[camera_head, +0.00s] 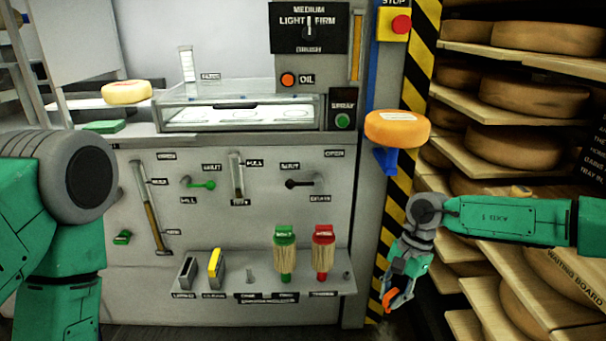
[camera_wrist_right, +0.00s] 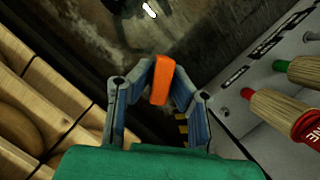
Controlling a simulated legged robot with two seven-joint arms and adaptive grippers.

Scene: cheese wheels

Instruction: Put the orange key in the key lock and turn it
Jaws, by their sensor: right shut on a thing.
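The orange key (camera_head: 389,299) is in my right gripper (camera_head: 397,300), low in front of the right side of the grey machine. In the right wrist view the orange key (camera_wrist_right: 161,80) sits between the fingertips of my right gripper (camera_wrist_right: 160,88), which is shut on it. The key is clear of the shelf and the floor. Only its orange part shows; the rest is hidden or too small to tell. I cannot make out the key lock in either view. My left arm shows at the left edge, but its gripper is out of view.
A shelf (camera_head: 342,285) on the machine front holds brushes with green (camera_head: 284,240) and red (camera_head: 323,240) tops. A striped post (camera_head: 415,85) and wooden racks of cheese wheels (camera_head: 530,90) stand right. A cheese wheel (camera_head: 397,129) rests on a blue bracket (camera_head: 384,160) above my right gripper.

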